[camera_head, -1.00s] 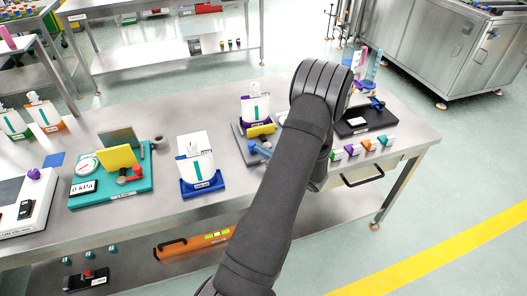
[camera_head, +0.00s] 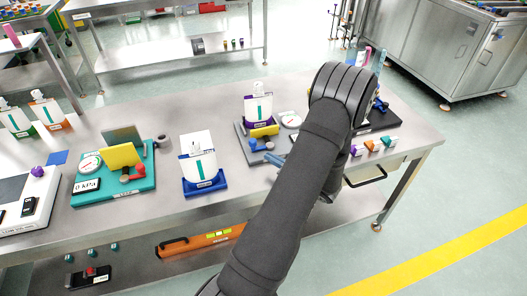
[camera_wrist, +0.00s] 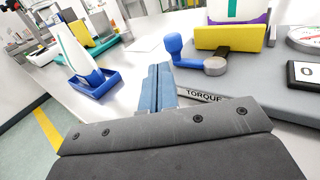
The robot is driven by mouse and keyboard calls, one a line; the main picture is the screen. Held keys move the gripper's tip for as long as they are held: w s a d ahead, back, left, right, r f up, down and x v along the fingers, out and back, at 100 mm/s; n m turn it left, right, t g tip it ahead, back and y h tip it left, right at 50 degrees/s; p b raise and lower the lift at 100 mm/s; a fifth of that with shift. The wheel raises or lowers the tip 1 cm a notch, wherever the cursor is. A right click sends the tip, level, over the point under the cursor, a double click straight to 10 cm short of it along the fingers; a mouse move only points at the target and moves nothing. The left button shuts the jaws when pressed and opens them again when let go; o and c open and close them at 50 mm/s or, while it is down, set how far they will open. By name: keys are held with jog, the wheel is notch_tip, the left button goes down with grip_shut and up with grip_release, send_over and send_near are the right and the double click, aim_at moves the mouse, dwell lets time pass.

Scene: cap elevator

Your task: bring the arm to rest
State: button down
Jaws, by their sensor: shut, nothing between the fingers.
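My gripper (camera_wrist: 161,82) shows in the wrist view as two blue fingers pressed together with nothing between them. It points over the table near the grey station labelled TORQUE (camera_wrist: 215,98). In the head view my dark arm reaches over the right part of the table and hides most of the gripper; a bit of blue finger (camera_head: 276,168) shows left of the arm, beside the grey station. I cannot tell the exact height of the fingers above the table.
The metal table (camera_head: 225,150) carries a teal gauge station (camera_head: 110,190), a white bottle on a blue base (camera_head: 203,186), a purple-based bottle (camera_head: 258,118) and several coloured clips (camera_head: 372,146) at the right. A blue lever (camera_wrist: 174,45) and yellow block (camera_wrist: 226,37) stand close to the fingers.

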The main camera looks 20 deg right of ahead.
aim_at(254, 145)
jog(key=s+a+v, duration=0.1)
jog(key=v, duration=0.6)
jog(key=shift+s, duration=0.3)
jog(key=x, duration=0.4)
jog(key=w+d+x, duration=0.1)
jog(key=x, duration=0.4)
jog(key=d+x, duration=0.1)
jog(key=x, duration=0.3)
jog(key=shift+w, duration=0.55)
jog(key=shift+s+d, duration=0.4)
jog(key=shift+d, duration=0.05)
